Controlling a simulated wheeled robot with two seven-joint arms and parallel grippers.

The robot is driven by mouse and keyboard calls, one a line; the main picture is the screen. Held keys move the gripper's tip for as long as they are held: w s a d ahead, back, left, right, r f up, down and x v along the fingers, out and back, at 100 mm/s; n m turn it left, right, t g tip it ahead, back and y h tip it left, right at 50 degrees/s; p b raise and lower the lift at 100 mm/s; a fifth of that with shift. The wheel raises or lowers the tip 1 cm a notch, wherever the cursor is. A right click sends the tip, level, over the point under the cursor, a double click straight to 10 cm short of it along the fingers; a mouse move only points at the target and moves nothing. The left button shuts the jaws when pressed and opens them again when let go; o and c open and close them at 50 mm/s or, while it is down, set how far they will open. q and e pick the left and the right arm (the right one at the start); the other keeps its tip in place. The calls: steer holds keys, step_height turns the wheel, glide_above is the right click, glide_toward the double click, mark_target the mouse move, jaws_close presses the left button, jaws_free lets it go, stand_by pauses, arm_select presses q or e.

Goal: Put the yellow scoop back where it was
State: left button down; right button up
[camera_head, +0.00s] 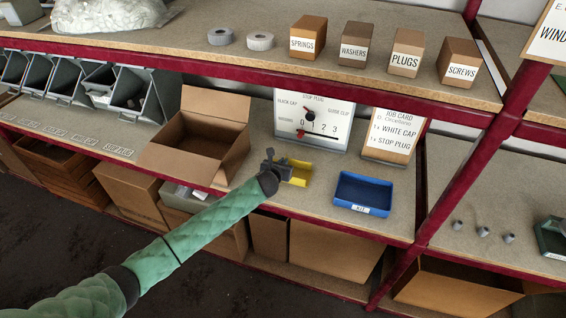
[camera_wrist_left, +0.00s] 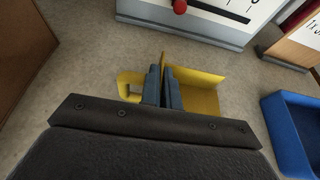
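The yellow scoop (camera_head: 299,172) is on or just above the shelf board, between the open cardboard box and the blue tray. My left gripper (camera_head: 271,168) reaches it from the front left. In the left wrist view the two fingers (camera_wrist_left: 163,92) are close together across the scoop, with a thin yellow part between them. The scoop's pan (camera_wrist_left: 196,88) shows right of the fingers and its looped handle (camera_wrist_left: 127,85) left of them. I cannot tell whether the scoop touches the board. My right gripper is in neither view.
An open cardboard box (camera_head: 191,150) stands left of the scoop, and a blue tray (camera_head: 362,193) labelled KIT lies to the right. Behind are a dial board (camera_head: 313,122) and a job card (camera_head: 392,137). A red upright (camera_head: 455,190) stands further right.

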arm_select(q)
steer(key=shift+f, duration=0.1)
steer(key=c, duration=1.6)
jaws_free()
steer(key=shift+c, duration=0.2)
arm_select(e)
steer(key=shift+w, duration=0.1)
